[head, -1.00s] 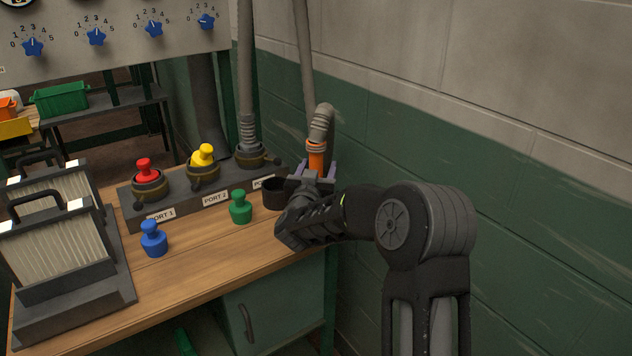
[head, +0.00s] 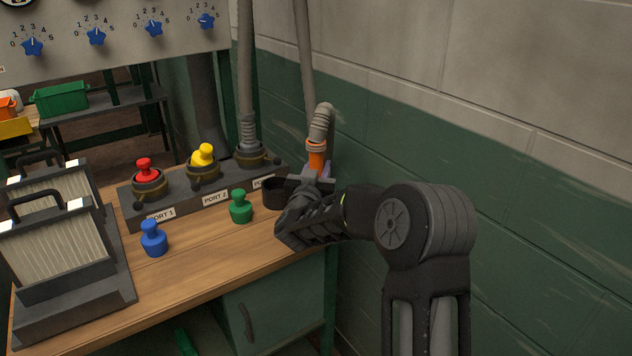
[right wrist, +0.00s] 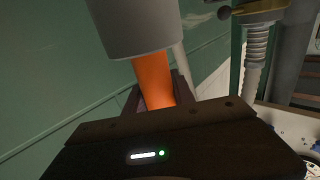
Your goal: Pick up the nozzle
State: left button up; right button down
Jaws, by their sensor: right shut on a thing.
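The nozzle (head: 316,156) has an orange body on the end of a grey ribbed hose (head: 321,120), at the right end of the bench by the wall. My right gripper (head: 318,172) is shut on its orange part, with the hose rising above. In the right wrist view the orange nozzle (right wrist: 152,78) stands between the fingers of the gripper (right wrist: 157,92), under a wide grey collar. The nozzle's lower end is hidden behind the gripper. My left gripper is in neither view.
A dark round holder (head: 273,193) sits just left of the gripper. The port block (head: 205,192) carries a red plug (head: 145,170), a yellow plug (head: 203,156) and another hose (head: 247,130). Blue (head: 153,240) and green (head: 240,207) plugs stand on the bench. The wall is close on the right.

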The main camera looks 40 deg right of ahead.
dwell(0.4)
notch_tip(320, 180, up, 10)
jog(key=shift+p, duration=0.45)
dwell(0.5)
